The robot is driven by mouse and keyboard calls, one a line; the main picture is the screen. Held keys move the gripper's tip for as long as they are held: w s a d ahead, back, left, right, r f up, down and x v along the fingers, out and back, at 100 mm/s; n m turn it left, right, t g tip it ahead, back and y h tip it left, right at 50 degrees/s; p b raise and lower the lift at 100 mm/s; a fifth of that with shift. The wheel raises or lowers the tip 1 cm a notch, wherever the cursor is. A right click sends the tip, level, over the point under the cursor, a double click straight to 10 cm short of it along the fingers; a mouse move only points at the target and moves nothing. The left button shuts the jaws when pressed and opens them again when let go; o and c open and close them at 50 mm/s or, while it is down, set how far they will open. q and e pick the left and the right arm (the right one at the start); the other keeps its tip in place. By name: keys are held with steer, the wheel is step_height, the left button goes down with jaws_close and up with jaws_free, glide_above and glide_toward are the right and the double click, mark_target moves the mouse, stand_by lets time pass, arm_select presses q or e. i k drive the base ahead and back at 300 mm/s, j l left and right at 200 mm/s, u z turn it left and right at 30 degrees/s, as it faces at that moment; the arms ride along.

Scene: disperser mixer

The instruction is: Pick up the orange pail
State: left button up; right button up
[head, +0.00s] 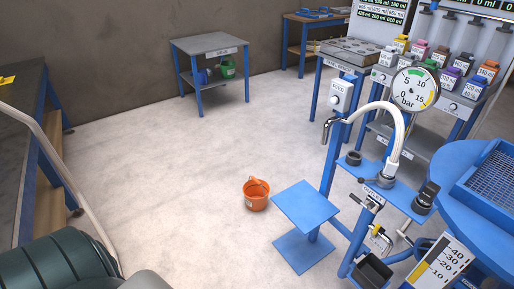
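The orange pail (257,197) stands upright on the pale floor near the middle of the head view. Its handle rises at the top, and a small white label shows low on its left side. It stands apart from the blue stand to its right. Neither of my grippers shows in the head view.
A blue platform stand (306,204) and a machine with a pressure gauge (415,88) are to the right. A dark bench (22,150) is at left, and a dark green drum (55,262) at lower left. A small grey table (209,43) stands behind. Floor left of the pail is clear.

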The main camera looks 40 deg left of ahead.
mark_target(256, 192)
steer(key=i+j+u, duration=0.4)
steer(key=j, duration=0.2)
steer(key=i+j+u, duration=0.3)
steer(key=j+u, duration=0.15)
steer(key=i+j, duration=0.1)
steer(key=j, duration=0.25)
